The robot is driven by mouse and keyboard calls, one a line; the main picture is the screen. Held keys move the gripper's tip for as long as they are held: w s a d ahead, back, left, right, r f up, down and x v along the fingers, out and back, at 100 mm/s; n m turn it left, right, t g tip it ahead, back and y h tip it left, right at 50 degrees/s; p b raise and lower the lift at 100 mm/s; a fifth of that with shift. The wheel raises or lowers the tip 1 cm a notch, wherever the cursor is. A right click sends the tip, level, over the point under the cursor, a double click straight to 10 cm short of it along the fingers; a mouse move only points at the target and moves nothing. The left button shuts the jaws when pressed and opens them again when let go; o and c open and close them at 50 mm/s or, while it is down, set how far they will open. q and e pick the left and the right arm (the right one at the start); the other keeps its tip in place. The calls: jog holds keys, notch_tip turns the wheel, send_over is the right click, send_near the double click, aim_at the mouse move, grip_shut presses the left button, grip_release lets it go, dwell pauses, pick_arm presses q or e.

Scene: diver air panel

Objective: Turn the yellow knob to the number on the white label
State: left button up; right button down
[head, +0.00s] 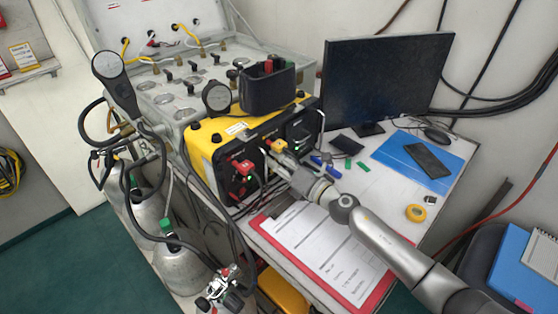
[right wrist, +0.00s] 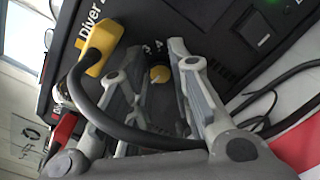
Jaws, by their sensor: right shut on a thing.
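The yellow knob (right wrist: 160,73) is small and round on the dark front of the panel, seen in the right wrist view between the two fingers of my right gripper (right wrist: 162,62). Printed numbers, among them what looks like 3 and 4, stand just above it. In the head view my right gripper (head: 290,168) reaches the front of the yellow-and-black panel box (head: 205,138) and hides the knob. The gripper is shut on the knob. A white label (head: 236,128) is on the top of the box; its number is too small to read. My left gripper is not in view.
A yellow plug (right wrist: 101,46) with a thick black cable sits close beside the right gripper's fingers. A red plug (head: 244,168) is further left on the panel. A red clipboard (head: 262,222) with paper lies below my right arm. A monitor (head: 384,80) stands behind.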

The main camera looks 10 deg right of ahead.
jog(key=m+p, duration=0.1)
jog(key=m, duration=0.1)
jog(key=shift+r+m+p, duration=0.1)
jog(key=shift+m+p, duration=0.3)
jog(key=m+p, duration=0.4)
jog(key=m, duration=0.2)
jog(key=shift+m, duration=0.4)
jog(key=shift+m+g+p, duration=0.3)
jog(key=shift+m+p, duration=0.15)
jog(key=shift+m, duration=0.65)
jog(key=c, duration=1.6)
grip_release()
jog(key=shift+o, duration=0.2)
